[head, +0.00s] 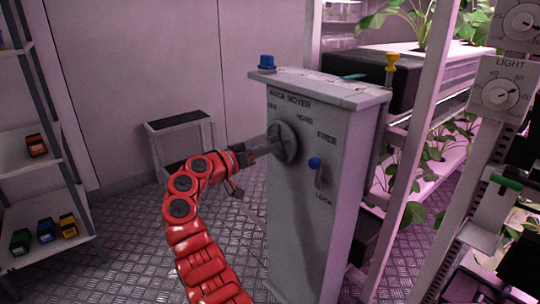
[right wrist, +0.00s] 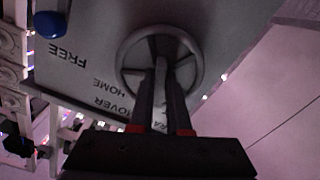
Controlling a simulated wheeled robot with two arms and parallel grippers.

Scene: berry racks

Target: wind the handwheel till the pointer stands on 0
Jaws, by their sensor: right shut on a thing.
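The grey handwheel (head: 288,141) is on the front of a white cabinet (head: 300,240) marked "RACK MOVER", with the words OUT and HOME above it. In the right wrist view the handwheel (right wrist: 201,75) is a spoked ring. My right gripper (head: 272,147) is shut on it; in the right wrist view its two dark fingers (right wrist: 160,85) reach across the ring to a spoke near the hub. I cannot make out a pointer or a 0 on the cabinet. My left gripper is not in view.
A blue-knobbed lever (head: 315,163) sits right of the wheel between FREE and LOCK. A LIGHT dial (head: 502,95) with a pointer stands at the far right, another dial (head: 523,22) above it. Planted racks (head: 455,75) are behind. A shelf (head: 25,223) with small coloured boxes is left.

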